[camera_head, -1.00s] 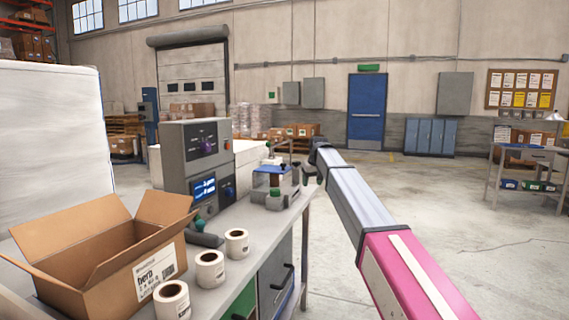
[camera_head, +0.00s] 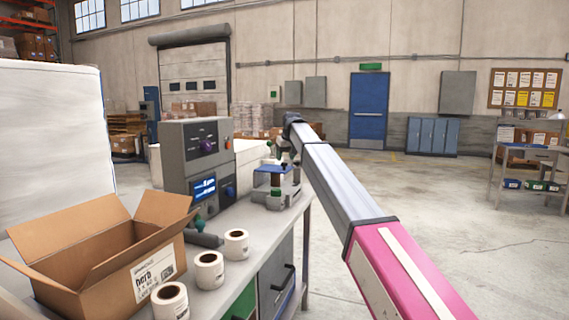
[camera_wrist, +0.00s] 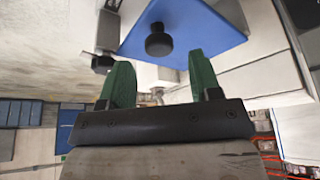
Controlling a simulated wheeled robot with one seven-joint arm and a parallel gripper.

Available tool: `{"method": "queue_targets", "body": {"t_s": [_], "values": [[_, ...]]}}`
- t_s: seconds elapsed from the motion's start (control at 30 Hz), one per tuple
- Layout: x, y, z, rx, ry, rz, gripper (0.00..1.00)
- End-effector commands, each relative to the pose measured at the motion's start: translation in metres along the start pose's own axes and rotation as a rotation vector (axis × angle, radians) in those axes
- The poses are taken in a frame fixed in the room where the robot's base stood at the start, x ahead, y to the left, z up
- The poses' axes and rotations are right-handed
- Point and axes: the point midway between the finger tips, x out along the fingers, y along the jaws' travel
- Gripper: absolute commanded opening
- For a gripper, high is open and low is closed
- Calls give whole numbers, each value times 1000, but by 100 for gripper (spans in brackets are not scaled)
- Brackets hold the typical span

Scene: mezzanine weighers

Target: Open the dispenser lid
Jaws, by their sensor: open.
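The dispenser is a small grey device (camera_head: 275,199) at the far end of the bench, with a flat blue lid (camera_head: 272,169) on top. The blue lid also fills the upper middle of the wrist view (camera_wrist: 185,30), and a round black knob (camera_wrist: 158,42) stands on it. The lid looks closed, though its seam is hidden. My gripper (camera_wrist: 161,72) has two green fingers spread apart, with nothing between them. The knob appears beyond the fingertips, roughly between them. In the head view my wrist is above the dispenser and the fingers are too small to read.
A grey control box (camera_head: 196,160) with a lit display stands left of the dispenser. An open cardboard box (camera_head: 100,265) and several label rolls (camera_head: 209,270) sit nearer on the bench (camera_head: 240,285). The floor (camera_head: 450,240) right of the bench is clear.

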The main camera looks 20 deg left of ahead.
Motion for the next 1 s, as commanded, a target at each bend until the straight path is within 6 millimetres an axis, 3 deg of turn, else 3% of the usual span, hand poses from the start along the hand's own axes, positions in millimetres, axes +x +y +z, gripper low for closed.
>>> {"method": "queue_targets", "body": {"t_s": [0.23,0.6,0.63,0.8,1.0], "values": [[28,0,0,0,0,0,58],[34,0,0,0,0,0,58],[34,0,0,0,0,0,54],[33,0,0,0,0,0,0],[31,2,1,-2,-5,6,0]]}}
